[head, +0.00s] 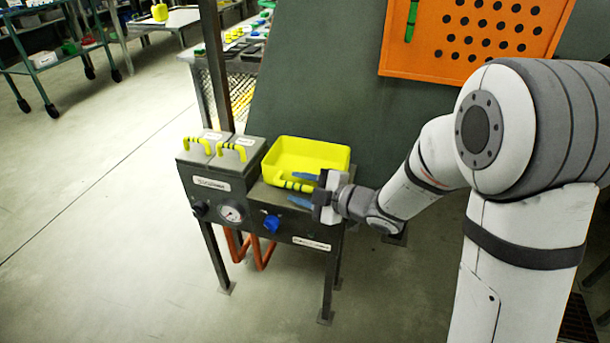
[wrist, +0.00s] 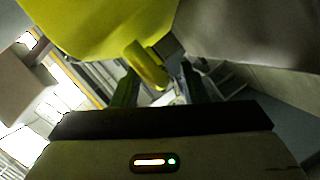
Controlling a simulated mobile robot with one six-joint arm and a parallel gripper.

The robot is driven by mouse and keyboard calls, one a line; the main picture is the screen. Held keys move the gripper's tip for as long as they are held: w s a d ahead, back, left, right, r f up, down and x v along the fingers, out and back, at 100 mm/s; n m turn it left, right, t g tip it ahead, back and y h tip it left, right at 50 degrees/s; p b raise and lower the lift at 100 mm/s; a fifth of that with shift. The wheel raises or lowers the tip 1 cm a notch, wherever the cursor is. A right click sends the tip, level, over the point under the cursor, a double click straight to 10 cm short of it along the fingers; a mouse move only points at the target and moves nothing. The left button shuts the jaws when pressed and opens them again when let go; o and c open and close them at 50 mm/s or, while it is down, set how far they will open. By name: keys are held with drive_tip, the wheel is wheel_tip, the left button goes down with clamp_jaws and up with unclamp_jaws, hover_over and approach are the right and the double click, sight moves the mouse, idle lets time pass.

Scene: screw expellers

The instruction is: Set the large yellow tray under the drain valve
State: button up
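Two grey lidded boxes (head: 240,153) with yellow handles stand left of the tray. A gauge (head: 232,213) is on the stand's front and orange hoses (head: 263,252) hang below. A dark green panel (head: 320,70) rises behind. The floor (head: 110,240) at left is clear.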

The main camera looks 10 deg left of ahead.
drive_tip(key=shift+w+a+f, duration=0.2)
drive_tip(key=shift+w+a, duration=0.1)
drive_tip(key=shift+a, duration=0.35)
drive_tip(key=shift+c, duration=0.4)
clamp_jaws()
